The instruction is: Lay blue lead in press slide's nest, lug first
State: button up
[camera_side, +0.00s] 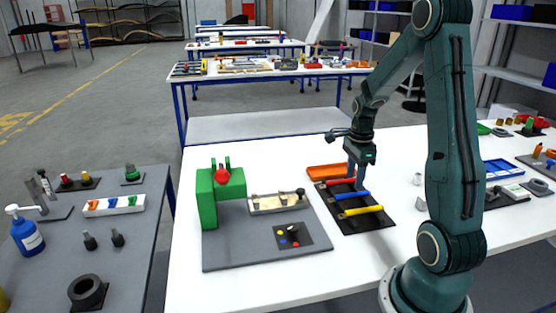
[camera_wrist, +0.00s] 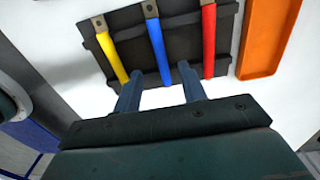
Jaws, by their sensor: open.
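The blue lead (camera_side: 350,196) lies on a black mat (camera_side: 367,224), between the red lead (camera_side: 338,182) and the yellow lead (camera_side: 361,211). In the wrist view the blue lead (camera_wrist: 159,48) has a metal lug (camera_wrist: 150,9) at its far end. My gripper (camera_side: 357,183) is open and empty over the mat. In the wrist view its fingertips (camera_wrist: 160,69) stand to either side of the blue lead's near end, apart from it; the exact height is unclear. The green press (camera_side: 208,203) stands left of the mat. Its pale slide (camera_side: 272,205) appears empty; nest details are too small to tell.
An orange tray (camera_side: 330,170) lies just behind the mat; it also shows in the wrist view (camera_wrist: 268,38). A dark panel with coloured buttons (camera_side: 292,237) is in front of the slide. White table is bare in front of the mat.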

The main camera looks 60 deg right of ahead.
aim_at(352, 193)
jog(key=shift+d+f, duration=0.1)
jog(key=shift+f, duration=2.55)
jog(key=shift+c, duration=0.2)
grip_shut()
